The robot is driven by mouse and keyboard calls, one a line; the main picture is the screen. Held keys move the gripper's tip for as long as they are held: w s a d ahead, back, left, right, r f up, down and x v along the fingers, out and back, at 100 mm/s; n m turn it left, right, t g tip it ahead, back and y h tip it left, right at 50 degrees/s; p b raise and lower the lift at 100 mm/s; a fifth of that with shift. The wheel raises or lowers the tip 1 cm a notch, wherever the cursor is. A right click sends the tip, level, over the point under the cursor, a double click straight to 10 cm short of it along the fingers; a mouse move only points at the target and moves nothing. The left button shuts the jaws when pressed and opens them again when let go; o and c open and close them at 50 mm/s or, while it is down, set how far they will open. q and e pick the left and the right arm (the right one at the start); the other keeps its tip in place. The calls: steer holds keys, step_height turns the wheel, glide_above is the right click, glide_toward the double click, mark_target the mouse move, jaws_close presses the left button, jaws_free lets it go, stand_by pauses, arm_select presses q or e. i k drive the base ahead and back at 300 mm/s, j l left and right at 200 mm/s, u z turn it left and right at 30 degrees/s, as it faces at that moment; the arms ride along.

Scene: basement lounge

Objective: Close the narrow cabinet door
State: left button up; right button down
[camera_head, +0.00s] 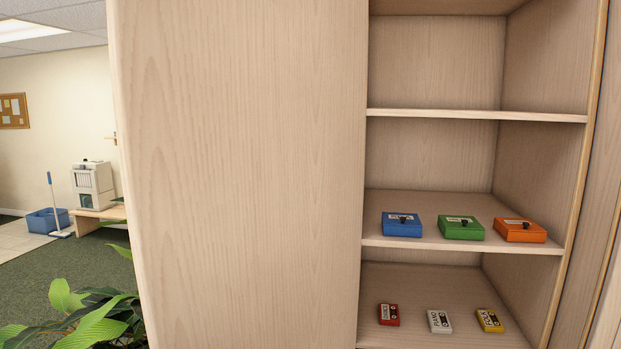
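The narrow cabinet door appears to be the broad pale wood panel (235,180) filling the middle left of the head view. It stands open, with its right edge along the left side of the cabinet opening. The panel's top and bottom are cut off by the frame. Neither of my grippers is in view.
Blue (402,229), green (461,231) and orange (520,234) boxes sit on a shelf. Red (388,316), white (440,322) and yellow (489,321) cassettes lie below. A leafy plant (95,318) stands by the panel's lower left. A blue bucket (47,221) is farther back.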

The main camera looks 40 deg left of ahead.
mark_target(239, 125)
steer(key=k+j, duration=0.1)
steer(key=j, duration=0.45)
steer(key=k+j, duration=0.1)
steer(key=j, duration=0.4)
steer(key=k+j, duration=0.1)
steer(key=j, duration=1)
steer(key=k, duration=0.25)
